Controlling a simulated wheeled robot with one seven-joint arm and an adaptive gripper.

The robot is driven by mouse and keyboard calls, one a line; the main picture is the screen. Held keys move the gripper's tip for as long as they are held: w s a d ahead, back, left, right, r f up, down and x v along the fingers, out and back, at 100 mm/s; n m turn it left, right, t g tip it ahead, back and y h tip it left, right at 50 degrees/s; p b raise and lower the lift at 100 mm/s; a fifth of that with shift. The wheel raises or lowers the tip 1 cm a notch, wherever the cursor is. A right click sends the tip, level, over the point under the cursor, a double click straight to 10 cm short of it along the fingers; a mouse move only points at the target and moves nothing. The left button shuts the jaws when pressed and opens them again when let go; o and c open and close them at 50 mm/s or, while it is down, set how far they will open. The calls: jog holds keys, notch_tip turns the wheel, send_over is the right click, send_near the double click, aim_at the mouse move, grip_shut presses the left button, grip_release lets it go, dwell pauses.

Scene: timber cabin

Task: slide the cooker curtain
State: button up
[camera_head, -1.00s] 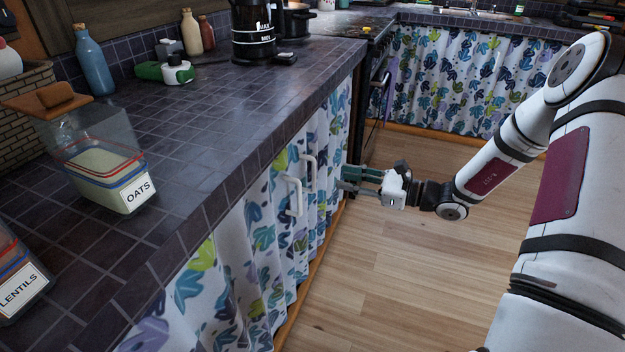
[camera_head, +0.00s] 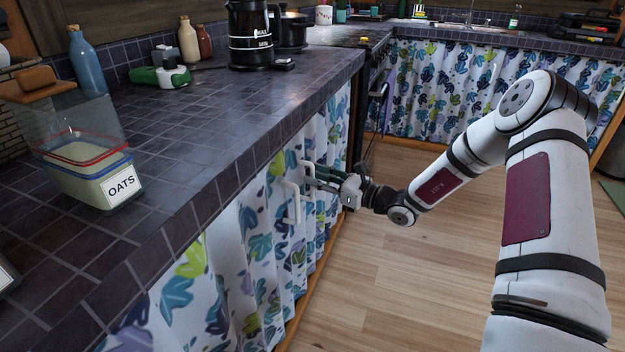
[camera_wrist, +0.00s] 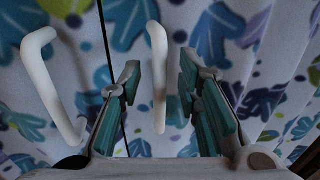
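The cooker curtain (camera_head: 255,265) is white with blue, green and purple leaf prints and hangs below the dark tiled counter. It has two white upright handles side by side, the nearer handle (camera_head: 292,203) and the farther handle (camera_head: 308,172). My gripper (camera_head: 318,180) is at the farther handle. In the wrist view the fingers of my gripper (camera_wrist: 163,95) are apart, with the right-hand handle (camera_wrist: 157,75) between them, and gaps show on both sides. The left-hand handle (camera_wrist: 52,85) is outside the fingers. A dark seam between the two handles parts the curtain.
The counter (camera_head: 190,140) edge runs above my gripper. It bears an oats container (camera_head: 110,190), a blue bottle (camera_head: 90,65) and a black kettle (camera_head: 248,40). Another leaf-print curtain (camera_head: 440,90) hangs at the back. The wooden floor (camera_head: 370,270) is clear.

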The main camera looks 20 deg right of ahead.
jog(key=shift+x, duration=0.95)
grip_shut()
